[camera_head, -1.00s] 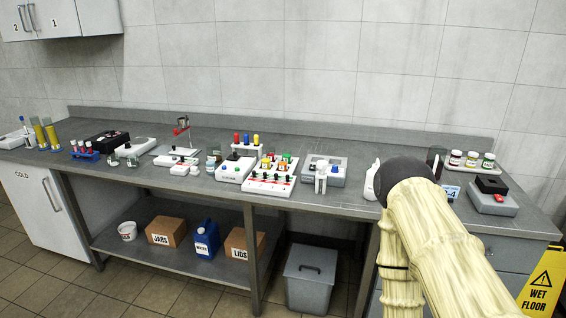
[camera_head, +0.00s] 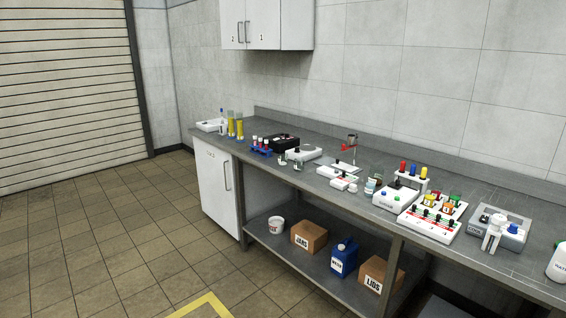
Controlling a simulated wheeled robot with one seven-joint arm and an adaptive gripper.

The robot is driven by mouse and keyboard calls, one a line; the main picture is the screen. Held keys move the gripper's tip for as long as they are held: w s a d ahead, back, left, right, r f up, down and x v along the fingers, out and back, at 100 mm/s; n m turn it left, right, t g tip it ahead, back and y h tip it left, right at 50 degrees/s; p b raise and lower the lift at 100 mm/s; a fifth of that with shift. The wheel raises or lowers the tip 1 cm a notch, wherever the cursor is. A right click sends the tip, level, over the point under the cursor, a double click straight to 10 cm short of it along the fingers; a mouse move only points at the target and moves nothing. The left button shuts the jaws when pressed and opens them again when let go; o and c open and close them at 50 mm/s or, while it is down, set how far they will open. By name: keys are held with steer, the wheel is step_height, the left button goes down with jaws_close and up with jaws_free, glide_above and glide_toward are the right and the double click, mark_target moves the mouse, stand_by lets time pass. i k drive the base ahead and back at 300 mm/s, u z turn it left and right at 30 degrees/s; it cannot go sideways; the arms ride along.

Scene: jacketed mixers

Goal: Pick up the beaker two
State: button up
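Two small clear glass vessels, which look like beakers, stand on the bench in front of a white device; one is the left vessel (camera_head: 283,160), the other is the right vessel (camera_head: 298,164). Another small glass vessel (camera_head: 370,186) with a pale label stands farther right, beside a darker glass (camera_head: 377,172). I cannot read a number on any of them, so I cannot tell which is beaker two. My gripper and arm are out of view.
The grey bench (camera_head: 470,263) runs along the wall and holds several devices, a tube rack (camera_head: 261,148) and yellow cylinders (camera_head: 239,127). A shelf below holds boxes (camera_head: 309,237) and a blue jug (camera_head: 344,257). The tiled floor (camera_head: 120,240) at left is clear.

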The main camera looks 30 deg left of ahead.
mark_target(282, 157)
steer(key=u, duration=0.5)
steer(key=i, duration=0.5)
steer(key=u, duration=1.15)
steer(key=i, duration=1.55)
steer(key=z, duration=0.4)
